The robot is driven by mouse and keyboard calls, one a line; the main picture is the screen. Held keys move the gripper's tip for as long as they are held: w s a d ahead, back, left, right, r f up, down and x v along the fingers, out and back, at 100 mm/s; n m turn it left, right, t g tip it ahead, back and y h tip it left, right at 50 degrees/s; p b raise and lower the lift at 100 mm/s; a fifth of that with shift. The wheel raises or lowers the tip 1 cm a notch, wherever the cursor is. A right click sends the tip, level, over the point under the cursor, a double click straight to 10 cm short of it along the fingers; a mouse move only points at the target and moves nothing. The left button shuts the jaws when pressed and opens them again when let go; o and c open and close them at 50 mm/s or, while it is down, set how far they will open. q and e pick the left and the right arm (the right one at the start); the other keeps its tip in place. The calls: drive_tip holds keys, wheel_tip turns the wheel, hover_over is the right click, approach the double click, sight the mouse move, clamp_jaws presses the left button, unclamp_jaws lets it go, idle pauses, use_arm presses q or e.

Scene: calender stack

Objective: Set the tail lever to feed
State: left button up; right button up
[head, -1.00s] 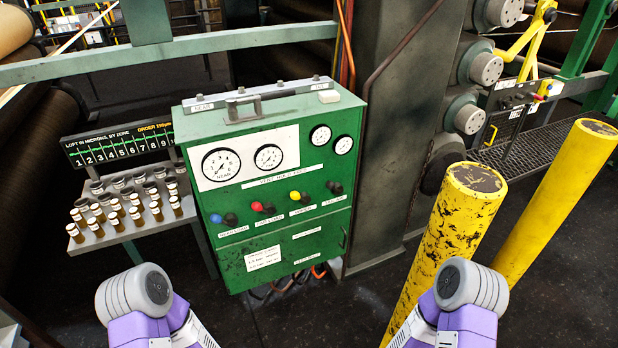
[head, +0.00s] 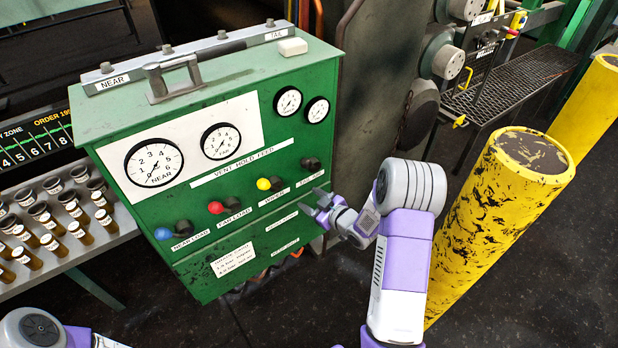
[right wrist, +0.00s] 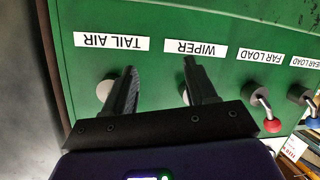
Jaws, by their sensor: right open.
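The green control panel (head: 240,150) fills the middle of the head view, with a "VENT HOLD FEED" strip (head: 243,161) above its row of levers. The tail lever (head: 309,164), with a black knob, is rightmost, above the "TAIL AIR" label; its exact setting is hard to tell. My right gripper (head: 318,204) is open and empty, just below and right of that lever. In the right wrist view, which is upside down, the open fingers (right wrist: 160,85) partly cover the tail lever's round hub (right wrist: 106,91) and the wiper hub. My left gripper is out of view.
Blue (head: 163,233), red (head: 215,208) and yellow (head: 263,184) lever knobs sit left of the tail lever. Yellow posts, the nearer one scuffed (head: 510,200), stand right of my right arm. A rack of small jars (head: 55,225) is at the left.

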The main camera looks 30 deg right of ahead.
sight(312, 167)
drive_tip(key=s+d+r+n+t+y+b, duration=0.1)
drive_tip(key=d+r+n+t+y+b, duration=0.15)
drive_tip(key=d+r+n, duration=0.45)
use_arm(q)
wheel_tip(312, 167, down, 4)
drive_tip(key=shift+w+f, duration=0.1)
use_arm(e)
drive_tip(key=shift+m+y, duration=0.25)
drive_tip(key=shift+m, duration=0.15)
drive_tip(key=w+a, duration=0.1)
drive_tip(key=w, duration=0.1)
drive_tip(key=w+a+r, duration=0.1)
drive_tip(key=w, duration=0.1)
drive_tip(key=w+a, duration=0.2)
drive_tip(key=shift+w+a+r, duration=0.1)
drive_tip(key=shift+w+r, duration=0.05)
drive_tip(key=shift+w, duration=0.2)
clamp_jaws()
